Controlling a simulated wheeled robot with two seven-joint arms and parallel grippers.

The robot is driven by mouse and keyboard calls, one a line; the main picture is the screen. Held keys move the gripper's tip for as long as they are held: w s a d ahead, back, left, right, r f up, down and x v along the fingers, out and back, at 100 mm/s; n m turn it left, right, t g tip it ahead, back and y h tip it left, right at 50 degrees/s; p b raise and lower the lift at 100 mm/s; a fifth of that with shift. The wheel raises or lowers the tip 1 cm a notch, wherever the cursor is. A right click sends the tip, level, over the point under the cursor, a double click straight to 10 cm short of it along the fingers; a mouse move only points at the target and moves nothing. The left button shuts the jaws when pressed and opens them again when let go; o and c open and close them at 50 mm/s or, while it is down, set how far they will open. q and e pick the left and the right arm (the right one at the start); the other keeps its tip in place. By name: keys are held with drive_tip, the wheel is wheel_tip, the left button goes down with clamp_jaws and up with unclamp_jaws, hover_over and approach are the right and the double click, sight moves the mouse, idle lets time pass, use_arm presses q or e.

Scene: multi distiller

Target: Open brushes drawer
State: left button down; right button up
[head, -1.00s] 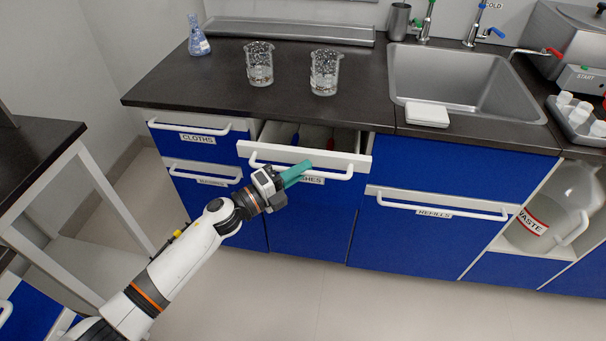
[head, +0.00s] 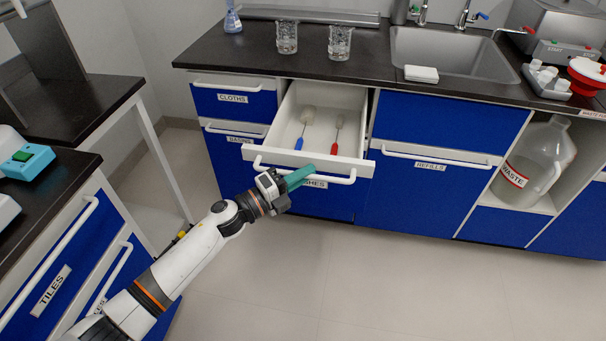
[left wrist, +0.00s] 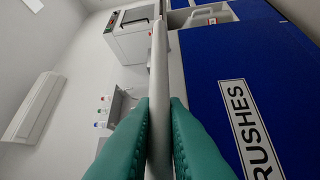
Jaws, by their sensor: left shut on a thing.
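Inside lie a blue-handled brush (head: 301,136) and a red-handled brush (head: 336,138). My left gripper (head: 299,177) is at the left part of the handle, its green fingers shut on the bar. In the left wrist view the white handle (left wrist: 158,75) runs between both green fingers (left wrist: 158,140), beside the label reading "RUSHES" (left wrist: 248,130). My right gripper is not in view.
The cloths drawer (head: 233,99) is closed to the left and the refills drawer (head: 440,160) is closed to the right. Two beakers (head: 313,38) stand on the dark counter above. A side bench (head: 50,170) stands at the left. The floor in front is clear.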

use_arm(q)
drive_tip(key=shift+s, duration=0.1)
drive_tip(key=c, duration=1.5)
unclamp_jaws()
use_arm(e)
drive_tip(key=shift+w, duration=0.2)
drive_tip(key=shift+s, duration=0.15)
use_arm(q)
drive_tip(key=shift+s+a+f, duration=0.1)
drive_tip(key=shift+a+f, duration=0.05)
drive_tip(key=shift+a, duration=0.15)
drive_tip(key=v, duration=1.1)
drive_tip(key=shift+s+a, duration=0.1)
drive_tip(key=shift+a, duration=0.05)
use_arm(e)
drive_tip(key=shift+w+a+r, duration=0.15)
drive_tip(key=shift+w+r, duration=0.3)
